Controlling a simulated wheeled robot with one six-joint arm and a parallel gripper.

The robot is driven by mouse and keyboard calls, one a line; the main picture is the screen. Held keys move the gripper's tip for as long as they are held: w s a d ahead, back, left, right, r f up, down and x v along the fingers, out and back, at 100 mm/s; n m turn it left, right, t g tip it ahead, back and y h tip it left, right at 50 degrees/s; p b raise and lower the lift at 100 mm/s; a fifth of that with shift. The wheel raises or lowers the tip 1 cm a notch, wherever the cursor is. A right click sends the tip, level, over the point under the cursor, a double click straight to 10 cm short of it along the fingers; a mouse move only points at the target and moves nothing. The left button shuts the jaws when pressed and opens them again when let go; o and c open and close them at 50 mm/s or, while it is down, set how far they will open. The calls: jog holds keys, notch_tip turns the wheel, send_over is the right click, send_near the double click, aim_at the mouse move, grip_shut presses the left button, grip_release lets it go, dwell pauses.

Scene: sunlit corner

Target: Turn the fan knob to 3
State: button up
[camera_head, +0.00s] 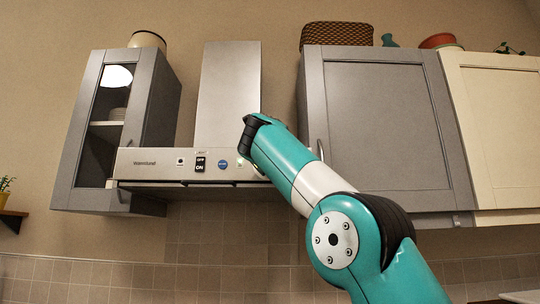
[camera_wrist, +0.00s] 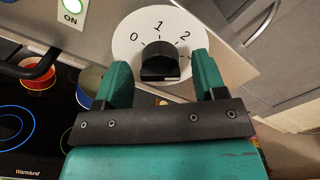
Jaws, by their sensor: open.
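The black fan knob (camera_wrist: 160,62) sits on a round white dial (camera_wrist: 128,40) marked 0, 1 and 2 in the wrist view. A number 3 is not visible there; the dial's right side is partly covered by my right finger. I cannot tell which number the knob points to. My gripper (camera_wrist: 160,66) is open, with one teal finger on each side of the knob and gaps visible between. In the head view my gripper (camera_head: 258,122) is at the right part of the range hood (camera_head: 150,164), and my arm hides the knob.
A cooktop (camera_wrist: 25,130) with a red pot (camera_wrist: 38,75) and a blue pot (camera_wrist: 90,82) lies below. A grey cabinet (camera_head: 375,120) stands right of the hood, a glass-door cabinet (camera_head: 160,110) left.

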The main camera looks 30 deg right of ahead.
jog(key=b+v, duration=0.3)
jog(key=v, duration=1.4)
